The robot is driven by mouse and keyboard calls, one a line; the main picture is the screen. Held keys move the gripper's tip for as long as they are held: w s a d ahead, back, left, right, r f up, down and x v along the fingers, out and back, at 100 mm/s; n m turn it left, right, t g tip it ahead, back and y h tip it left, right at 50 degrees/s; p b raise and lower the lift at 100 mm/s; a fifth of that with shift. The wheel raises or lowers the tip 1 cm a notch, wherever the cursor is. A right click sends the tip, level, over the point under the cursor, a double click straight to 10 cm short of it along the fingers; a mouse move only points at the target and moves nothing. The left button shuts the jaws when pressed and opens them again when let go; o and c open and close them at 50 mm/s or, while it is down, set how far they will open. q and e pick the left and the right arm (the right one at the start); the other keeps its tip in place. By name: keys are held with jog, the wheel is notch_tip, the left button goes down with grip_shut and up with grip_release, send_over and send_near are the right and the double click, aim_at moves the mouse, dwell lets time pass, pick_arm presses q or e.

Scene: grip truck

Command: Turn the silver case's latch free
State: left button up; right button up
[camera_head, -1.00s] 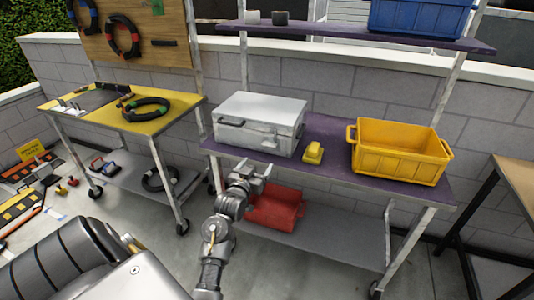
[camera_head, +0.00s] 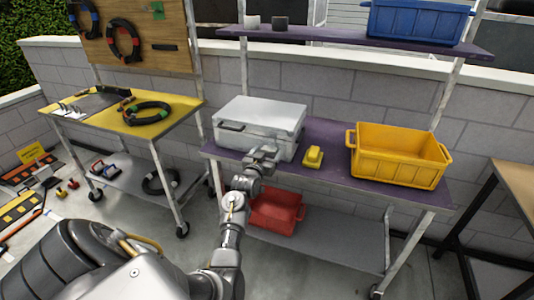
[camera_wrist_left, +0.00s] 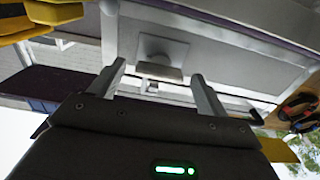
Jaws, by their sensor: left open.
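The silver case (camera_head: 258,112) stands shut on the purple upper deck of the cart. My left gripper (camera_head: 266,153) is in front of the case's front face, towards its right end, and hides part of that face. In the left wrist view my left gripper (camera_wrist_left: 158,70) is open, its two fingers pointing at the silver case (camera_wrist_left: 225,62). The latch (camera_wrist_left: 162,48), a small pale plate with a raised block, shows between and beyond the fingers. I cannot tell whether the fingers touch it. My right gripper is not in view.
A small yellow object (camera_head: 313,156) and a yellow bin (camera_head: 396,170) stand right of the case. A red bin (camera_head: 277,212) sits on the lower shelf. A yellow-topped cart (camera_head: 128,118) is at the left. The purple deck (camera_head: 335,133) has bare room behind the yellow object.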

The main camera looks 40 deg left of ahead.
pick_arm(q)
jog(key=shift+c, duration=0.2)
jog(key=c, duration=0.9)
jog(key=shift+c, duration=0.2)
jog(key=shift+m, duration=0.3)
jog(key=m, duration=0.3)
jog(key=shift+m+p, duration=0.3)
jog(key=shift+p, duration=0.05)
jog(key=m, duration=0.4)
jog(key=shift+m+p, duration=0.3)
jog(key=shift+p, duration=0.1)
jog(key=m+p, duration=0.1)
jog(key=m, duration=0.4)
jog(key=shift+m+p, duration=0.45)
jog(key=shift+m, duration=1.55)
